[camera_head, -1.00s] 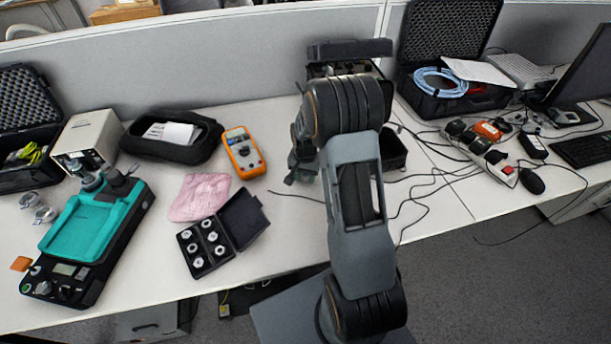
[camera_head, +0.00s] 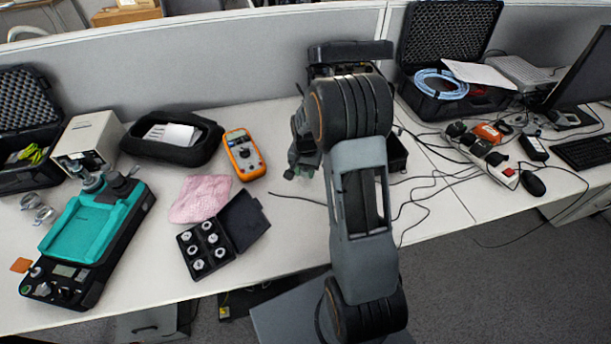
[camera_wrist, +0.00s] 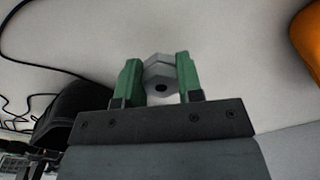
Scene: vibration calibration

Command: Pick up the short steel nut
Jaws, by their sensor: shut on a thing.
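The steel nut (camera_wrist: 158,74) is a grey hexagonal piece with a dark hole, seen in the wrist view. My gripper (camera_wrist: 157,64) has its two green fingers closed on either side of it, and the nut sits between them near the tips. The pale table surface (camera_wrist: 225,60) shows behind it; I cannot tell how high above it the nut is held. In the head view my gripper (camera_head: 302,165) is partly hidden by my arm, left of the arm and right of the orange multimeter. The nut cannot be made out there.
The orange multimeter (camera_head: 244,155), a pink cloth (camera_head: 200,198) and an open black case (camera_head: 245,222) with several metal pieces lie to the left. A teal-topped device (camera_head: 95,225) stands farther left. Black cables (camera_head: 430,180) and a power strip (camera_head: 483,155) lie to the right.

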